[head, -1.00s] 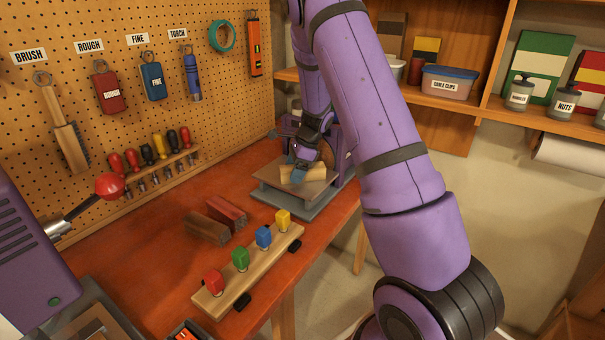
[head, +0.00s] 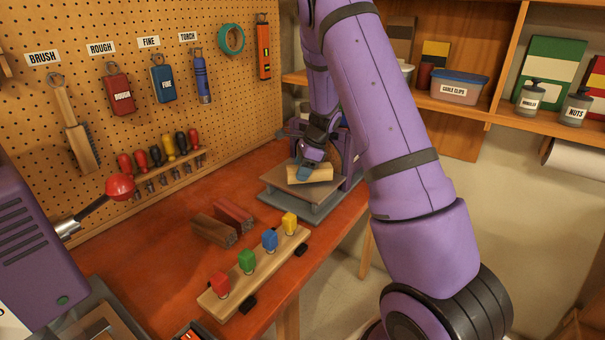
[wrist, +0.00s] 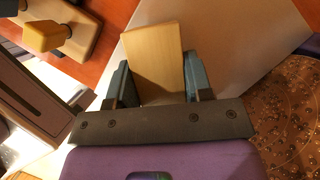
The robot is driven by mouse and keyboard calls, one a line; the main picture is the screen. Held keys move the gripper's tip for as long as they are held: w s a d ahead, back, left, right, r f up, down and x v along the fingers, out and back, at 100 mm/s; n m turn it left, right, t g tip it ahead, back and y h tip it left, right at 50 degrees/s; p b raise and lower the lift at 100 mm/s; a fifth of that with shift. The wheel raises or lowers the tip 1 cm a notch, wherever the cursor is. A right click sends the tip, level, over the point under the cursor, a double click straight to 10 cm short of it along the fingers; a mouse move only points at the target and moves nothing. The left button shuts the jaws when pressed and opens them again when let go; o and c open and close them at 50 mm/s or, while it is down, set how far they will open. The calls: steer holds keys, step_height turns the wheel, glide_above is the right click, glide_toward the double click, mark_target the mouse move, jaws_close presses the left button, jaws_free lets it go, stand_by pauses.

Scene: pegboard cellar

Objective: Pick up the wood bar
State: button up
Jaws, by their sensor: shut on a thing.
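The wood bar (head: 318,175) is a light, plain block above the flat top of a grey machine stand at the far right end of the bench. My gripper (head: 305,170) is shut on it, coming from above, with one blue-grey finger in front of the bar. In the wrist view the bar (wrist: 153,50) sits between the two blue-grey fingers (wrist: 156,85), one on each side. I cannot tell whether a small gap lies between the bar and the stand's top.
The grey stand (head: 275,182) sits below the bar. Dark and reddish bars (head: 216,229) lie mid-bench. A wooden rack (head: 215,299) with coloured knobs stands along the front edge. A pegboard (head: 130,25) with tools rises behind. The red bench top (head: 155,235) is clear at left-centre.

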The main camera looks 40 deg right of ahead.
steer(key=r, duration=0.3)
steer(key=shift+s+r, duration=0.1)
steer(key=shift+s, duration=0.25)
steer(key=s+a+r, duration=0.1)
steer(key=s+a, duration=0.3)
steer(key=s, duration=1)
steer(key=r+n+g, duration=0.2)
steer(key=n+g, duration=0.2)
steer(key=n, duration=0.5)
glide_above(315, 172)
steer(key=a, duration=0.4)
steer(key=shift+w+d+f, duration=0.1)
steer(key=shift+w+f, duration=0.05)
steer(key=shift+f, duration=0.85)
steer(key=shift+w+a+f, duration=0.1)
steer(key=shift+w+f, duration=0.1)
steer(key=shift+f, duration=0.85)
steer(key=shift+w+d+f, duration=0.1)
steer(key=shift+w+f, duration=0.05)
steer(key=shift+f, duration=0.85)
steer(key=shift+w+d+f, duration=0.25)
steer(key=shift+d+f, duration=0.2)
steer(key=shift+d, duration=0.25)
steer(key=shift+w+d, duration=0.3)
steer(key=shift+d, duration=0.45)
steer(key=shift+w+d, duration=0.25)
steer(key=shift+d, duration=0.45)
steer(key=shift+s+d, duration=0.25)
steer(key=shift+s, duration=0.35)
